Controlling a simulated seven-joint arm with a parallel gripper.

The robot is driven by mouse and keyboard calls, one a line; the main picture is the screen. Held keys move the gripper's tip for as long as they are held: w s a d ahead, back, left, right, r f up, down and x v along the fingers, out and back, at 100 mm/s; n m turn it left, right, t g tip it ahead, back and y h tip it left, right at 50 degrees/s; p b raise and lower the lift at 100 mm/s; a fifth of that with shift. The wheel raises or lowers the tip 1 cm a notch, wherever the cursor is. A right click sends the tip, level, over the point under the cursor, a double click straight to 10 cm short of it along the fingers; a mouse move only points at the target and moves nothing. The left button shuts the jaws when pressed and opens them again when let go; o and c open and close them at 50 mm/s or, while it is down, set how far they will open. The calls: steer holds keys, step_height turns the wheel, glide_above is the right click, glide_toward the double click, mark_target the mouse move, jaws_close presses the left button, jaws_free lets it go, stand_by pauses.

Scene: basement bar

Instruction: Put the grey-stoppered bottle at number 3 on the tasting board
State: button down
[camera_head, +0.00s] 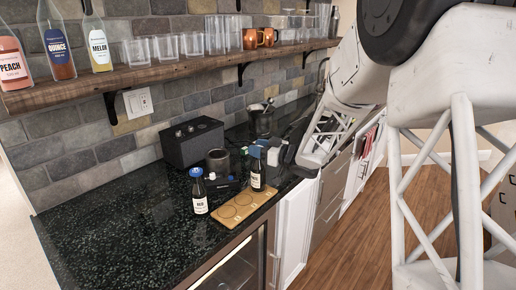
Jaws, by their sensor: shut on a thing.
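The tasting board (222,222) is a tan wooden strip with round marks, lying on the dark counter near its front edge. A dark bottle with a white label and a greyish top (257,179) is upright at the board's far right end. My gripper (261,156) is at this bottle's upper part and shut on it. I cannot tell whether the bottle's base touches the board. The numbers on the board are too small to read. A dark bottle with a blue stopper (199,192) stands on the counter just left of the board.
A black box (192,143) and a dark cup (218,162) stand behind the board. Small dark items lie between cup and bottles. A wall shelf (150,73) holds labelled bottles, glasses and copper mugs. The counter's left part (110,225) is clear.

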steer(key=c, duration=0.6)
jaws_free()
steer(key=shift+r, duration=0.1)
steer(key=shift+v, duration=6)
steer(key=shift+r, duration=0.1)
